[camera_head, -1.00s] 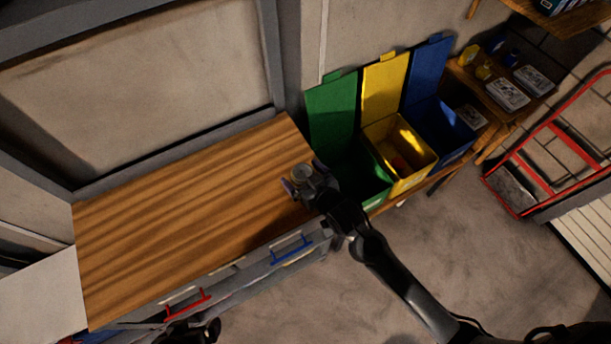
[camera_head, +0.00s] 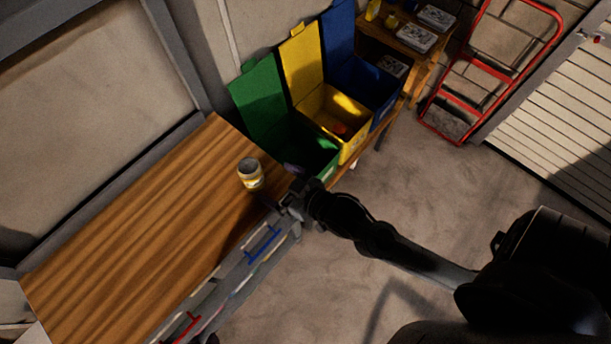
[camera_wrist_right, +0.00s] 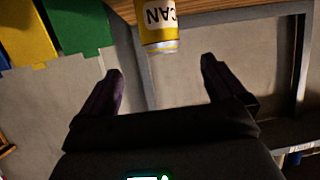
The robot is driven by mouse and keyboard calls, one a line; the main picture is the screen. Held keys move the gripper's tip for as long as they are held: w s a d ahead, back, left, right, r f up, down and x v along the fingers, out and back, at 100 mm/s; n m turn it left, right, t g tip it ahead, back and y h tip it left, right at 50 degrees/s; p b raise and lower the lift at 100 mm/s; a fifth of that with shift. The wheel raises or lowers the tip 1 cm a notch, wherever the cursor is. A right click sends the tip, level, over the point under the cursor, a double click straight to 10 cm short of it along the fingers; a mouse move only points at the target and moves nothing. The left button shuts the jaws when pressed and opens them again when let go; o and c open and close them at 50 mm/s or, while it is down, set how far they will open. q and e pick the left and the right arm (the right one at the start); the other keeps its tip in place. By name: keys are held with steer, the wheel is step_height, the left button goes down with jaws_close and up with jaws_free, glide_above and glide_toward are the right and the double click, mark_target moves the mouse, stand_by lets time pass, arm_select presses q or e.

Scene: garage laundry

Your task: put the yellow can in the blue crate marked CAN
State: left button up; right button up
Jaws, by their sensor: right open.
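The yellow can (camera_head: 250,173) stands upright on the wooden worktop, close to its right end. In the right wrist view the can (camera_wrist_right: 158,40) shows a white label reading CAN, upside down, beyond the fingertips. My right gripper (camera_head: 280,187) is open and empty at the worktop's front edge, to the right of the can and apart from it; its two fingers (camera_wrist_right: 162,80) are spread in the wrist view. The blue crate (camera_head: 383,95) stands with its lid up, rightmost of three bins; I cannot read a mark on it. My left gripper is not clearly in view.
The yellow bin (camera_head: 352,147) and green bin (camera_head: 325,163), lids raised, stand between the worktop (camera_head: 130,240) and the blue crate. A shelf with boxes (camera_head: 415,38) and a red step ladder (camera_head: 470,100) are further right. Open floor lies in front.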

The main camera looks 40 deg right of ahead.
arm_select(q)
steer(key=shift+a, duration=0.15)
arm_select(e)
steer(key=s+d+f+g+h, duration=0.1)
steer(key=s+d+f+g, duration=0.1)
steer(key=s, duration=0.5)
steer(key=s+d+f+g+h, duration=0.1)
steer(key=s+d+f+g, duration=0.1)
steer(key=s+f+g, duration=0.2)
steer(key=s+g, duration=0.3)
steer(key=shift+s+g, duration=0.3)
steer(key=shift+s, duration=0.1)
arm_select(q)
steer(key=shift+r+p, duration=0.45)
steer(key=shift+p, duration=0.05)
step_height(320, 180, up, 22)
steer(key=p, duration=2.2)
steer(key=shift+r, duration=0.2)
steer(key=shift+f, duration=0.15)
arm_select(e)
step_height(320, 180, up, 23)
steer(key=shift+f, duration=0.1)
